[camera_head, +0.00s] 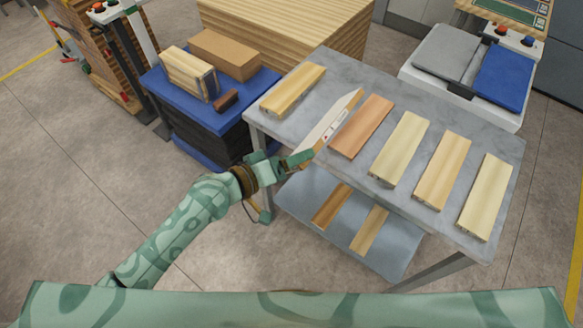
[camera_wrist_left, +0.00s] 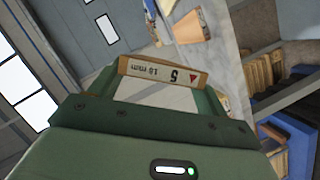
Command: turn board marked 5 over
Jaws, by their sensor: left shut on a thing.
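The board marked 5 (camera_head: 332,122) is pale and stands tilted on its long edge above the grey table (camera_head: 340,70), between two flat boards. My left gripper (camera_head: 299,158) is shut on its near end. In the left wrist view the board's end (camera_wrist_left: 160,75) shows a white label with a 5, upside down, between the fingers of my left gripper (camera_wrist_left: 150,100). Whether the board touches the table is unclear. My right gripper is not in view.
A yellowish board (camera_head: 293,88) lies left of the held board. A reddish board (camera_head: 361,126) lies close on its right, with several pale boards further right. A lower shelf (camera_head: 390,250) holds two boards. A blue-topped stand (camera_head: 240,98) with blocks is at the left.

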